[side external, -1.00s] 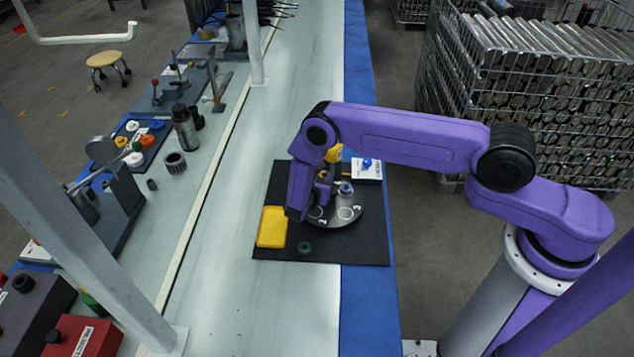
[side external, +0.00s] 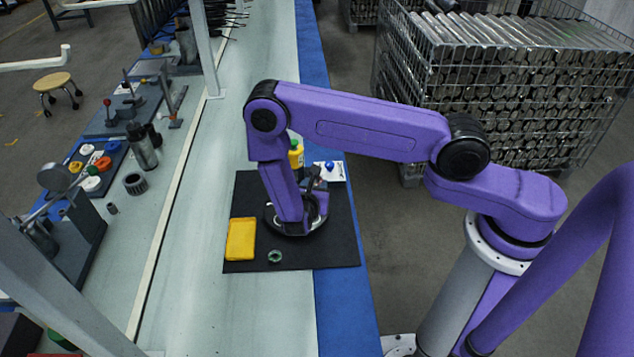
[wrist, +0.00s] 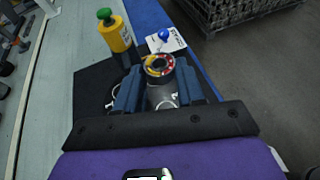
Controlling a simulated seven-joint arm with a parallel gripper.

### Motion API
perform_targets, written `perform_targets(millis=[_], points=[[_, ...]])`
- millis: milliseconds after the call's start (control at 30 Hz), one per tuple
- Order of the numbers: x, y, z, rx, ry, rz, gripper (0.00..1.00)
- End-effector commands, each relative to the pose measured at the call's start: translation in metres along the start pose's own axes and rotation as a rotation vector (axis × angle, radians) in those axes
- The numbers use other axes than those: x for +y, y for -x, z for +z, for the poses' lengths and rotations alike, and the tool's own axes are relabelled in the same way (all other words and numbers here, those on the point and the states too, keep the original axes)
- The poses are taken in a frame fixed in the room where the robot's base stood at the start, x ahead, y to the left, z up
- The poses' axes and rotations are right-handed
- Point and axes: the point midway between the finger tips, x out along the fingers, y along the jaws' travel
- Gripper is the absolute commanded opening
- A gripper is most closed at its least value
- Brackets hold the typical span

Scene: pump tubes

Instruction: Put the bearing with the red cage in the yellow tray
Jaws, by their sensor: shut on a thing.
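The bearing with the red cage (wrist: 158,65) is a small ring with red and yellowish spots. My gripper (wrist: 157,78) is shut on it, with one blue finger on each side, over the round grey plate (wrist: 160,97). In the side external view my gripper (side external: 299,205) is over the round plate (side external: 271,222) and hides most of it; the bearing cannot be made out there. The yellow tray (side external: 241,239) lies to the left of the plate on the black mat and looks empty. It is not visible in the wrist view.
A green ring (side external: 275,256) lies on the black mat (side external: 335,250) in front of the plate. Behind the plate stand a yellow bottle with a green cap (side external: 296,155) and a white card (side external: 336,172) with a blue knob.

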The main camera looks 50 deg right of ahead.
Motion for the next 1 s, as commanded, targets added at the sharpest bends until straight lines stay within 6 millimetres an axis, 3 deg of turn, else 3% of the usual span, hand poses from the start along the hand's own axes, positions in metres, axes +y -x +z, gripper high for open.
perform_targets(millis=[467, 700, 1000], points=[[0.01, 0.031, 0.094, -0.012, 0.019, 0.069, 0.07], [-0.005, 0.048, 0.141, -0.008, 0.035, 0.104, 0.07], [-0.024, 0.059, 0.171, -0.001, 0.053, 0.13, 0.07]])
